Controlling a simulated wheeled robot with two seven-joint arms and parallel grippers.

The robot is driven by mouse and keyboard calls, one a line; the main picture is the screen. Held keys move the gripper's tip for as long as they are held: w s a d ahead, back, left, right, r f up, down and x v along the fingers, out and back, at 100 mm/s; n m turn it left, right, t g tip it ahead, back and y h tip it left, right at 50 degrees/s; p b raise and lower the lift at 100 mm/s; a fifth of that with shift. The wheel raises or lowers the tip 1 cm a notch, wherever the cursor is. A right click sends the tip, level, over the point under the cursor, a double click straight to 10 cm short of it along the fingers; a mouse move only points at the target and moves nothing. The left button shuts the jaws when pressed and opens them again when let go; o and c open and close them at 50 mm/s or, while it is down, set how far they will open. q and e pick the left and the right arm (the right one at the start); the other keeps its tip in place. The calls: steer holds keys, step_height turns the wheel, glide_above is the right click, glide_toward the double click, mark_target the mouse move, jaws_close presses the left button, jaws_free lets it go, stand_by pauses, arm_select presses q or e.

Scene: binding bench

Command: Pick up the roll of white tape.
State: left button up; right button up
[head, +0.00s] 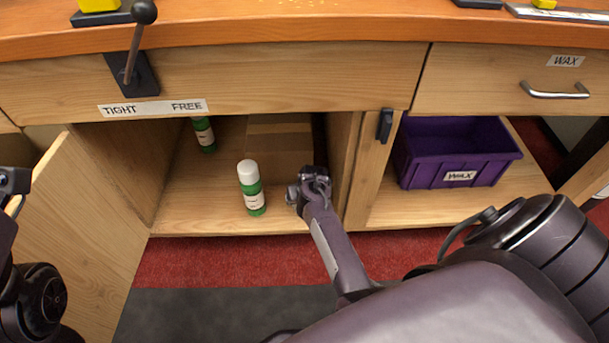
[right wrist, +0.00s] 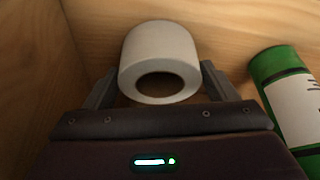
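The roll of white tape (right wrist: 155,48) shows in the right wrist view, its open core facing the camera. My right gripper (right wrist: 160,72) has one finger on each side of it, and I see no gap between fingers and roll. I cannot tell whether the roll rests on the cupboard floor. In the head view my right gripper (head: 311,183) is inside the open cupboard, near its right wall, and the roll is hidden there. Part of my left gripper (head: 12,182) shows at the left edge; its fingers cannot be made out.
A green bottle with a white cap (head: 251,188) stands left of my right gripper, and close by in the right wrist view (right wrist: 285,90). Another green bottle (head: 204,134) stands further back. A purple bin (head: 455,152) sits right of the divider. An open door (head: 78,218) stands at left.

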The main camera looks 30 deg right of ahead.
steer(key=c, duration=0.7)
steer(key=shift+o, duration=0.2)
